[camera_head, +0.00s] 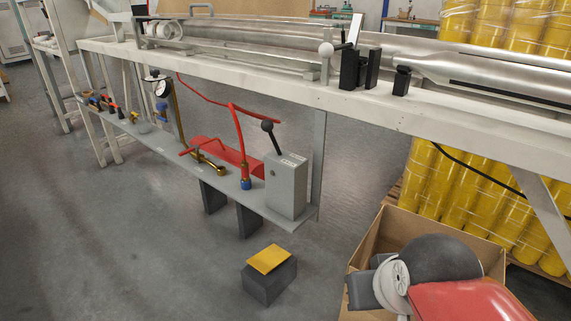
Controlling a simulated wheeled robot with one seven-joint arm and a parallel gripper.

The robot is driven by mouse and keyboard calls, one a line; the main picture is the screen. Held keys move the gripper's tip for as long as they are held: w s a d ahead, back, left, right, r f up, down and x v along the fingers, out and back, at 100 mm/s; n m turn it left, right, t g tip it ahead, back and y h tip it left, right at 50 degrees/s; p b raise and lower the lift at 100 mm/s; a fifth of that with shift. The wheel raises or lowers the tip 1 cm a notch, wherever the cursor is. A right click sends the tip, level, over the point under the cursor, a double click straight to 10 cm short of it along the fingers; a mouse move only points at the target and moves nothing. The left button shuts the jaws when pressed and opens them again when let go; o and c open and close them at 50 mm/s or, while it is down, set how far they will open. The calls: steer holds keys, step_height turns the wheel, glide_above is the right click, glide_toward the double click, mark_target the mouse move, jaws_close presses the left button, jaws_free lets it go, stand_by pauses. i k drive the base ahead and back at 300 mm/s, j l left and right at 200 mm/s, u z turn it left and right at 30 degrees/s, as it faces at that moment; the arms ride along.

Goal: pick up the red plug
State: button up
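I cannot make out a red plug for sure. Small red, blue and dark fittings (105,103) stand at the left end of the low grey shelf (165,150), too small to tell apart. A red hose (239,130) rises from a brass and blue fitting (246,183) on the same shelf. My gripper is not clearly in view. A red, grey and white part at the lower right seems to be my arm, close to the camera.
A grey lever box (286,186) stands at the shelf's right end. A pale bench (290,88) with long metal tubes runs above. An open cardboard box (385,232) and yellow rolls (480,205) are at right. A dark block with a yellow top (268,259) is on open floor.

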mark_target(244, 165)
steer(key=i+j+z, duration=0.15)
steer(key=j+z, duration=0.6)
steer(key=j, duration=0.15)
steer(key=j+z, duration=0.35)
steer(key=j, duration=0.15)
steer(key=j+z, duration=0.1)
steer(key=j, duration=0.5)
steer(key=k+j+z, duration=0.1)
steer(key=j, duration=0.5)
steer(key=j+z, duration=0.1)
steer(key=j, duration=0.5)
steer(key=k+j+z, duration=0.1)
steer(key=j, duration=0.5)
steer(key=i+l+z, duration=0.1)
steer(key=l, duration=0.3)
steer(key=i+l+z, duration=0.15)
steer(key=l, duration=0.2)
steer(key=i+l+z, duration=0.1)
steer(key=l, duration=0.25)
